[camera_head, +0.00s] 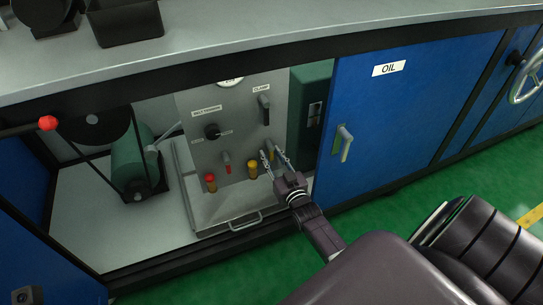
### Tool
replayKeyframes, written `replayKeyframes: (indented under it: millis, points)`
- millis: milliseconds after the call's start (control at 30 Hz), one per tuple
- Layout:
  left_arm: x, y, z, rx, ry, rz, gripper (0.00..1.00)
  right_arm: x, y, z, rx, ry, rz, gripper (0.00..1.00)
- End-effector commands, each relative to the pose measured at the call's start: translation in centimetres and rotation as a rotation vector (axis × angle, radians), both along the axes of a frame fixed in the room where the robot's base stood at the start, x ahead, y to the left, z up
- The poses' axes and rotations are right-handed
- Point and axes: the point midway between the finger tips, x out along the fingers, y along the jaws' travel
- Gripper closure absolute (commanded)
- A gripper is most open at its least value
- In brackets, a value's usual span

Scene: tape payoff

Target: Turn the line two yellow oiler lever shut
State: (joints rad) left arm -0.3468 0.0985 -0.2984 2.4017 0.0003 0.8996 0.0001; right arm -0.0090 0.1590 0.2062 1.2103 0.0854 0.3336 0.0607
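A grey panel (235,115) inside the open cabinet carries a row of small levers. A yellow lever (252,169) stands just left of my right gripper. A second yellow lever (270,152) lies farther right, partly hidden between the gripper's fingers. I cannot read which one belongs to line two. My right gripper (271,151) is open, its two fingers apart and pointing at the panel around the right yellow lever. I cannot tell whether they touch it. My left gripper is not in view.
Two red-tipped levers (210,182) sit left of the yellow ones. A black knob (212,132) and black handle (264,108) are above. A metal tray (230,209) lies below. The blue OIL door (405,110) borders the right; a green motor (130,160) stands left.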

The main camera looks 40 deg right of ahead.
Motion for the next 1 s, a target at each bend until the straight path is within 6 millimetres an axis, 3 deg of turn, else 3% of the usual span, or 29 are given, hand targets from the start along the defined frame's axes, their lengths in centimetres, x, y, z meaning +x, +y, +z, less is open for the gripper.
replayKeyframes:
  millis: [167, 600, 800, 1000]
  points:
    - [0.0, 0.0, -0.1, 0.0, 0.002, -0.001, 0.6, -1.9, 0.5, -0.2, 0.002, 0.003, 0.0, 0.71]
    - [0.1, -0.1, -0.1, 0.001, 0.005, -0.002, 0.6, -10.2, 2.4, -0.2, 0.001, 0.003, -0.001, 0.71]
    - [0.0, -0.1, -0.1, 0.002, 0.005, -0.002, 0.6, -11.5, 2.7, -0.1, 0.0, 0.002, -0.001, 0.71]
    - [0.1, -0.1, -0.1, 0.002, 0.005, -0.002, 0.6, -11.6, 2.8, -0.1, 0.0, 0.001, -0.001, 0.71]
